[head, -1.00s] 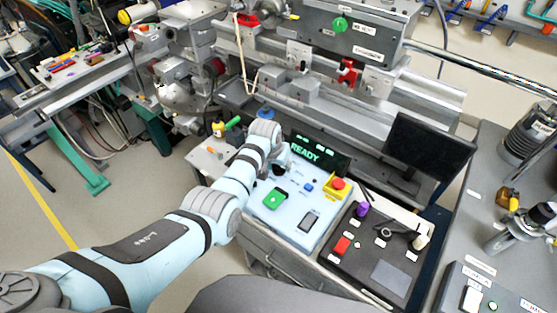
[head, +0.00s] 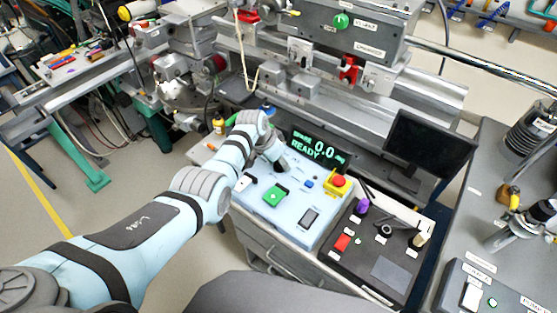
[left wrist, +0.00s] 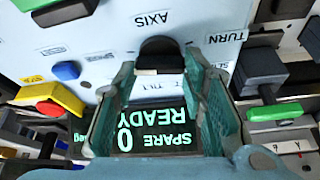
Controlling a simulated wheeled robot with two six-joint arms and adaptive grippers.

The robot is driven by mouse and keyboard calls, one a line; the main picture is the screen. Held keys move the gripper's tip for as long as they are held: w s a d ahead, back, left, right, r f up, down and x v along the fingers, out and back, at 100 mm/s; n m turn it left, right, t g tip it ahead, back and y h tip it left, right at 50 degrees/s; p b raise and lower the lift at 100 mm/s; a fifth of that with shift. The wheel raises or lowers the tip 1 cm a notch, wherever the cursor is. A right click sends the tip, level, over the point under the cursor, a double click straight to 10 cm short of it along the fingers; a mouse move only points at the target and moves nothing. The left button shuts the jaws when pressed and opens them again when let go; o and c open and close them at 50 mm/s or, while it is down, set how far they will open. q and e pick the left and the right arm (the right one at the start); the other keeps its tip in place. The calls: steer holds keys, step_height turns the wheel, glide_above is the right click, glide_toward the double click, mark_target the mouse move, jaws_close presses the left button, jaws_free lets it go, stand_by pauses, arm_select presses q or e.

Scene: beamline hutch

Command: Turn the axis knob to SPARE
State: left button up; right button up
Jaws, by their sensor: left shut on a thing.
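The axis knob (left wrist: 160,46) is black and sits below the AXIS label in the left wrist view, which shows the panel upside down. My left gripper (left wrist: 158,62) is shut on it, with a greenish finger on each side. The display (head: 318,151) reads SPARE, 0.0 deg and READY in green. A TILT label shows between the fingers. My right gripper is not in view.
On the panel are a green control (head: 276,195), a small blue button (head: 309,184), a red stop button on yellow (head: 338,182) and a dark switch (head: 310,217). A black control box (head: 383,268) stands to the right. A dark monitor (head: 430,146) stands behind it.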

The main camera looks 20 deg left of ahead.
arm_select(q)
steer(key=o, duration=1.2)
steer(key=shift+c, duration=0.2)
steer(key=v, duration=1.2)
